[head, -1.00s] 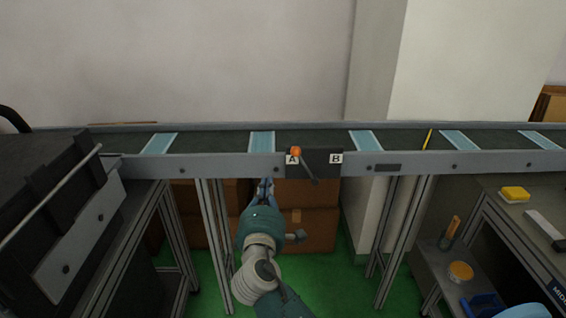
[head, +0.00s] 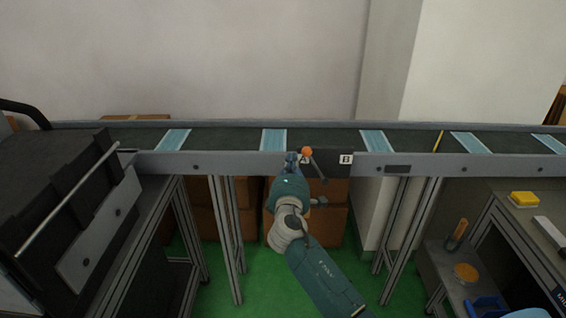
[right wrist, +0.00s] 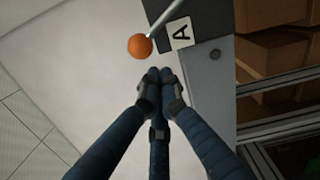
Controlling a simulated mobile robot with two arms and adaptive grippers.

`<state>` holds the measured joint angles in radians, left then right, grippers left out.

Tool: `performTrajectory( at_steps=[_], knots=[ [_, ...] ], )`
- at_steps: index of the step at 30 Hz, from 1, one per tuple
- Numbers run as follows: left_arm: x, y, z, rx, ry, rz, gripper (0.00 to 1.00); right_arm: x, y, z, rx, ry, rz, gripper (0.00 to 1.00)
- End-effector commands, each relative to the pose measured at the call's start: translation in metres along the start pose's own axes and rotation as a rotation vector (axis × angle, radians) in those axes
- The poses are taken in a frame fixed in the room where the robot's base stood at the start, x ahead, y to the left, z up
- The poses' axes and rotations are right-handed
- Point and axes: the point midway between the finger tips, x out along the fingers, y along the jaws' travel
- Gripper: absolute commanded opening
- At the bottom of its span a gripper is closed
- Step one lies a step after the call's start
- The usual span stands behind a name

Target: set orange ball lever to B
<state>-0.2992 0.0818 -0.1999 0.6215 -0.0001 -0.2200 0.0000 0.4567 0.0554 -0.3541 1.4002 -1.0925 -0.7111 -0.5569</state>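The orange ball (head: 307,151) tops a thin metal lever on a dark plate (head: 326,170) on the conveyor's front rail. The lever leans left, with the ball at the A label; the B label (head: 346,160) is to the right. My right gripper (head: 291,158) is just left of the ball and partly covers the A side. In the right wrist view the fingertips (right wrist: 159,74) are together with nothing between them. The ball (right wrist: 140,46) is just beyond them, slightly left, beside the A label (right wrist: 181,34); a small gap shows. My left gripper is out of view.
The conveyor's front rail (head: 453,165) runs across the view. Cardboard boxes (head: 330,224) stand beneath it. A black machine (head: 55,200) is at the left. A workbench with a yellow sponge (head: 524,198) is at the right. The wall behind is bare.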

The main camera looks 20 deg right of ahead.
Motion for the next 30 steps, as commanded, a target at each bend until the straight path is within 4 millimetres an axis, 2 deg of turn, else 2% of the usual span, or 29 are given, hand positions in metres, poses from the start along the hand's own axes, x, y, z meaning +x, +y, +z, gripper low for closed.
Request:
performTrajectory(
  at_steps=[3, 16, 30],
  knots=[
    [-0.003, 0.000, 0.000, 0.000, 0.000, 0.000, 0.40, 0.001, 0.000, 0.005, 0.000, 0.000, -0.001, 0.00],
    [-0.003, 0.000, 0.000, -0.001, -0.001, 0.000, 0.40, 0.001, 0.000, 0.006, 0.006, 0.000, -0.001, 0.00],
    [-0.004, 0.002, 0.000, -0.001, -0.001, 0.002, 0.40, 0.002, 0.006, 0.016, 0.087, -0.001, -0.005, 0.00]
  ],
)
